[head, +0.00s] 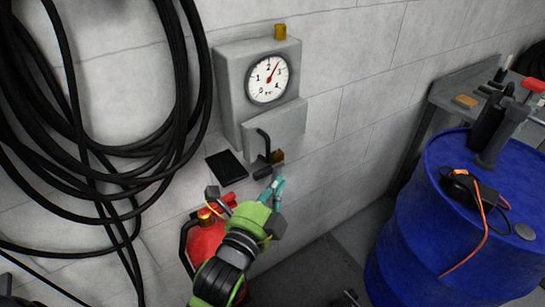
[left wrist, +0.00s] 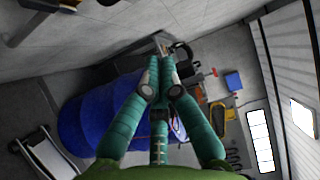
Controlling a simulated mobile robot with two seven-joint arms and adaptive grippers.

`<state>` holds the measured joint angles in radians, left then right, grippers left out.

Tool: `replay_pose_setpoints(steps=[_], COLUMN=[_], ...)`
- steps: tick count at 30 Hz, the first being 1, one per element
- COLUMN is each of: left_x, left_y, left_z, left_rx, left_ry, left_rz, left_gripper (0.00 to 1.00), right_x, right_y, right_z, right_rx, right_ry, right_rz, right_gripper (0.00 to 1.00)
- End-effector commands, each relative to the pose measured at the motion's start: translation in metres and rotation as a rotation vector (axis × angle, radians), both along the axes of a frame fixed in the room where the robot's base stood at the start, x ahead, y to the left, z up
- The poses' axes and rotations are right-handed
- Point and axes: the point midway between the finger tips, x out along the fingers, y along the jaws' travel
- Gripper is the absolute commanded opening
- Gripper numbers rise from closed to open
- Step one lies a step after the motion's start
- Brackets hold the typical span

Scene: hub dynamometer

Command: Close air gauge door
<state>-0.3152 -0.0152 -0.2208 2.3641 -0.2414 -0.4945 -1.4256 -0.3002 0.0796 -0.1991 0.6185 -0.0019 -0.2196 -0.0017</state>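The air gauge (head: 267,80) is a round white dial with a red needle on a grey box (head: 232,90) on the wall. A grey panel (head: 275,128) juts out below the dial; I cannot tell if it is the door. A black bent handle or pipe (head: 264,145) stands before the panel, with a brass piece beneath. A dark flat plate (head: 227,167) is at lower left of the box. My left gripper (head: 273,187) is below the panel, apart from it. Its teal fingers converge in the left wrist view (left wrist: 161,80); whether they are shut is unclear. My right gripper is not in view.
Black hoses (head: 95,130) hang on the wall at left. A red extinguisher-like object (head: 205,240) stands below, partly behind my left arm. A blue drum (head: 430,225) with tools on top stands at right, before a grey bench (head: 455,90).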

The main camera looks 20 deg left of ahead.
Motion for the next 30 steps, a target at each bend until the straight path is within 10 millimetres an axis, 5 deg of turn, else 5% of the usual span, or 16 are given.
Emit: replay_pose_setpoints(steps=[9,18,30], left_x=[0.067,0.075,0.076], left_y=[-0.004,0.029,0.032], left_z=[0.003,0.000,-0.002], left_rx=[-0.003,-0.001,-0.003], left_ry=[0.001,0.001,0.001], left_rz=[0.000,-0.001,-0.002], left_gripper=[0.00,0.00,0.00], right_x=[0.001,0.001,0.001], right_y=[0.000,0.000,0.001], right_z=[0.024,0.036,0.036], right_rx=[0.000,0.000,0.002], right_ry=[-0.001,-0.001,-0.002], right_rz=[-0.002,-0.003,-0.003], right_gripper=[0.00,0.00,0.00])
